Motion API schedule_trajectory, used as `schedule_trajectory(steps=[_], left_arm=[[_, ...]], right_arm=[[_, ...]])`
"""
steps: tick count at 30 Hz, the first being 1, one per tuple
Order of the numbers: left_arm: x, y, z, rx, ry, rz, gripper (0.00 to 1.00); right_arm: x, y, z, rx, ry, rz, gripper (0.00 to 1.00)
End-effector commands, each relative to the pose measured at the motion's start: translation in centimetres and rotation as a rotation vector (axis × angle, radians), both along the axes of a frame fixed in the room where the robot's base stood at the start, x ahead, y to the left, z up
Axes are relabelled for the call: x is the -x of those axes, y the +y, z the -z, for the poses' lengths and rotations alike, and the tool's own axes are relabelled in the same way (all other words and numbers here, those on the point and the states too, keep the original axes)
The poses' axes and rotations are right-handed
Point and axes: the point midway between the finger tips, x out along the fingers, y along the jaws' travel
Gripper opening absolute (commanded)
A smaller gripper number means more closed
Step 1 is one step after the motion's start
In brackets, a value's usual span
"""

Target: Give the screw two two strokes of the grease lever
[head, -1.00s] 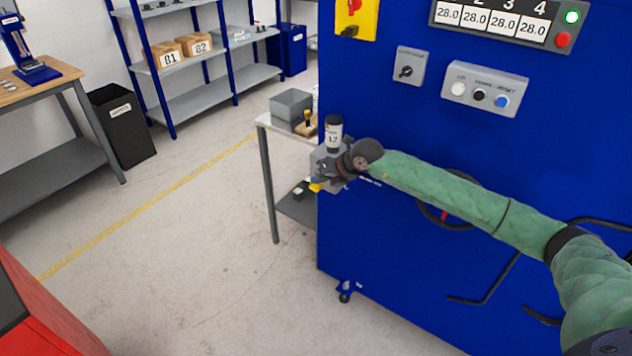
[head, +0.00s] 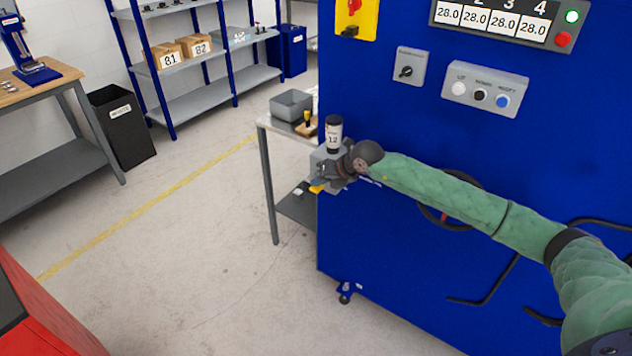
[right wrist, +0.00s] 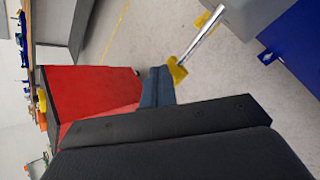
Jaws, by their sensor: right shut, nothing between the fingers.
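A dark grease reservoir with a white label reading 12 (head: 334,135) stands upright on a grey pump block at the left edge of the blue machine (head: 410,130). My right gripper (right wrist: 158,86) is shut and empty. Its fingertips are beside the yellow end (right wrist: 178,70) of a metal lever rod (right wrist: 203,34); I cannot tell whether they touch. In the head view the yellow end (head: 317,188) shows below the pump block, and my wrist hides part of the block. My left gripper is not in view.
A handwheel (head: 470,190) is on the machine behind my right forearm. A side table with a grey bin (head: 290,104) stands behind the machine's left edge. A red cabinet (right wrist: 100,85) shows in the wrist view. The floor on the left is open.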

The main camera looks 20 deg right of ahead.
Motion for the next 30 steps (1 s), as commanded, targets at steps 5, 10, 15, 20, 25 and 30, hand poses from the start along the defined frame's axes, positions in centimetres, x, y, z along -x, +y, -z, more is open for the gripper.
schedule_trajectory(steps=[5, 10, 15, 20, 25, 30], left_arm=[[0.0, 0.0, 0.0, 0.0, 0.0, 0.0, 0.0], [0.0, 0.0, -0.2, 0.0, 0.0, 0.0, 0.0], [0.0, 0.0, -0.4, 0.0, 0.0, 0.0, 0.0], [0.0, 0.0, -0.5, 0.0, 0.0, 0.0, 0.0], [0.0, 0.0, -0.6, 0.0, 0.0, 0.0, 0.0], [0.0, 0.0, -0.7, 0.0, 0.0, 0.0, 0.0]], right_arm=[[0.0, 0.0, 0.0, 0.0, 0.001, -0.001, 0.0], [0.0, 0.0, -0.6, 0.0, 0.001, -0.001, 0.0], [0.0, 0.0, -1.5, 0.0, 0.0, 0.0, 0.0], [0.0, 0.0, -2.2, 0.0, 0.001, -0.001, 0.0], [0.0, 0.0, -3.1, 0.0, 0.0, 0.0, 0.0], [0.0, 0.0, -3.5, -0.001, 0.0, -0.001, 0.0]])
